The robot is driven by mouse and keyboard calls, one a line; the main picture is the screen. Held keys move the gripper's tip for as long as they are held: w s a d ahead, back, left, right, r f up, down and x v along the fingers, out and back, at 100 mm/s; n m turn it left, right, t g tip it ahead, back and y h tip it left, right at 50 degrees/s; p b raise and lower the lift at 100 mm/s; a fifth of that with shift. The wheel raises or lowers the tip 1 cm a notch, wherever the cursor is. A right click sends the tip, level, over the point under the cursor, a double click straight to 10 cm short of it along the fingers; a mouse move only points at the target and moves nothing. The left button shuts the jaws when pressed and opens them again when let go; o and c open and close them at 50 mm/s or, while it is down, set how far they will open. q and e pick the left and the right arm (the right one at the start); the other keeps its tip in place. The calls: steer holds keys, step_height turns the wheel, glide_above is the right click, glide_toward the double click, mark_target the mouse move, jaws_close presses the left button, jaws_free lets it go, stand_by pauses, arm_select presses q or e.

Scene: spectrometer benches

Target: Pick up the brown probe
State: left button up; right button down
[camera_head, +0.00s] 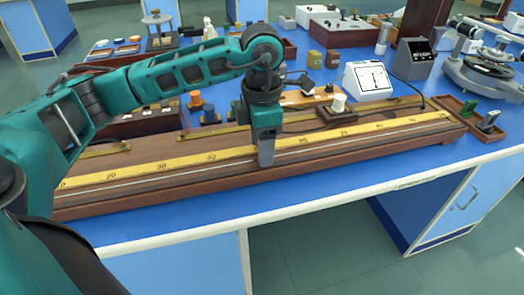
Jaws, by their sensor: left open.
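My left gripper (266,158) points down over the long wooden board (360,150) with yellow scale strips, near its middle. It is open, seen from the side, and nothing shows between its fingers. I cannot make out for certain which thing is the brown probe; part of the board is hidden behind the gripper. A small brown block with a white knob (338,103) sits on the board, to the right of the gripper and apart from it. My right gripper is out of view.
A white meter (368,82) stands behind the board. A small brown tray (452,103) holding a green piece and a grey piece is at the right. Behind are a dark box (412,60) and a round instrument (485,72). The blue bench front strip (330,190) is clear.

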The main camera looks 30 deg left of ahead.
arm_select(q)
jaws_close()
stand_by(0.4)
steer(key=shift+r, duration=0.1)
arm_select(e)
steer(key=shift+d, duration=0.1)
